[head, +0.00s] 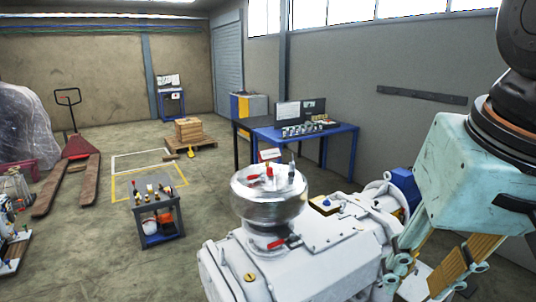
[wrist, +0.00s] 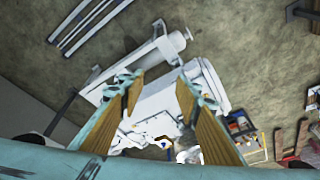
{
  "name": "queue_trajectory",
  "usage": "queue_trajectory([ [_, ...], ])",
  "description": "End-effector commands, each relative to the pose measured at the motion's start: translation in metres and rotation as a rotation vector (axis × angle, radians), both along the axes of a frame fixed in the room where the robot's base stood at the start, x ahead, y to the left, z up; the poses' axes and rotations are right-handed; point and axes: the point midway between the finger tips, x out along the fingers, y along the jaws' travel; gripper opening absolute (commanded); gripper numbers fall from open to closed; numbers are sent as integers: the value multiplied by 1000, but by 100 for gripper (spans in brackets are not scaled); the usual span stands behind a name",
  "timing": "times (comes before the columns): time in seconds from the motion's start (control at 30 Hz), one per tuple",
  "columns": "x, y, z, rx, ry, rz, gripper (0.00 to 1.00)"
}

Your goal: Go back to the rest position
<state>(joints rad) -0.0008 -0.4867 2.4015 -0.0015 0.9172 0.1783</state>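My gripper (head: 452,270) hangs at the right edge of the head view, below its pale teal housing. In the wrist view, its two brown-padded fingers (wrist: 158,92) stand apart with a clear gap and nothing held between them. The white vacuum machine (head: 300,262) stands to the left of my gripper in the head view, with a shiny metal dome (head: 268,205) on top. The machine also shows in the wrist view (wrist: 160,102), beyond and between the fingers. The fingers hide part of it there. No contact with the machine is visible.
A small grey cart (head: 160,212) with tools stands left of the machine. A blue workbench (head: 300,133) stands behind it. A pallet truck (head: 76,148) and a stacked pallet (head: 189,132) are farther back. Bare floor lies between them.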

Motion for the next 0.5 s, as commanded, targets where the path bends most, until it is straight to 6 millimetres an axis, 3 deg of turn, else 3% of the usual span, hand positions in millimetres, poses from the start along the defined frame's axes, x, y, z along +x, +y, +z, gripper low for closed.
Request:
queue_trajectory([
  [0.2, -33, 0, -21, -33, -22, 100, 31],
  [0.5, -53, 0, -34, -56, -33, 166, 31],
])
